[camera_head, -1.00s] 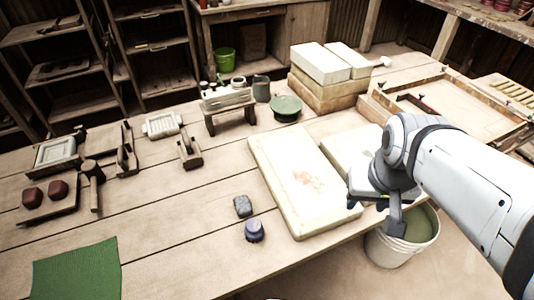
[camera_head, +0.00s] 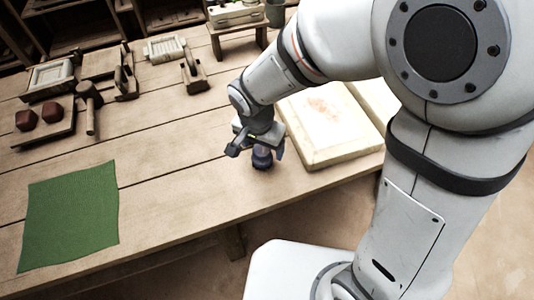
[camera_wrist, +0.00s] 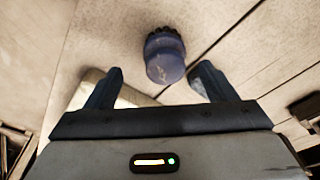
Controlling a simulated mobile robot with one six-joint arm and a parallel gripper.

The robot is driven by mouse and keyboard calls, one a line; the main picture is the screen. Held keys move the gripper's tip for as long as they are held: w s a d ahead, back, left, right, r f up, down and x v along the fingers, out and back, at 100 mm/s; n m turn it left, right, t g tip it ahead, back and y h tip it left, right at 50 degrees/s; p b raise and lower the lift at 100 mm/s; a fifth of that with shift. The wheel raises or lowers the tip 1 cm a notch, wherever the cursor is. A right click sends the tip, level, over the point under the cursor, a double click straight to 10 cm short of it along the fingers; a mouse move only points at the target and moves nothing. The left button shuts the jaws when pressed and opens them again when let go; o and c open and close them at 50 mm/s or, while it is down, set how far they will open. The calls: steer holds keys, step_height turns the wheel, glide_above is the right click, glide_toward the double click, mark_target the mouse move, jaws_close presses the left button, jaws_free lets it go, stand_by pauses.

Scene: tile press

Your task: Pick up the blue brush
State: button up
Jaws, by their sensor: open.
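The blue brush (camera_head: 262,160) is a small, round, dark blue piece standing on the wooden table, just left of the pale slab. In the wrist view the brush (camera_wrist: 165,62) shows a smooth blue end and a darker, bumpy rim, centred a little beyond the fingertips. My gripper (camera_head: 260,147) is above the brush in the head view and hides part of it. In the wrist view my gripper (camera_wrist: 158,80) has its two dark fingers wide apart, one to each side of the brush, with nothing held.
The pale slab (camera_head: 318,130) lies close to the right of the brush. A green cloth (camera_head: 70,215) lies at the front left. A mallet (camera_head: 90,105) and a tray with two reddish lumps (camera_head: 44,128) are farther left. A dark lump (camera_wrist: 306,106) shows at the wrist view's right.

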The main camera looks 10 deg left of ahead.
mark_target(262, 149)
steer(key=f, duration=0.2)
steer(key=w+f, duration=0.1)
steer(key=f, duration=0.3)
steer(key=shift+w+a+b, duration=0.1)
steer(key=shift+w+b, duration=0.2)
steer(key=shift+w, duration=0.05)
steer(key=shift+r, duration=0.1)
steer(key=c, duration=1.1)
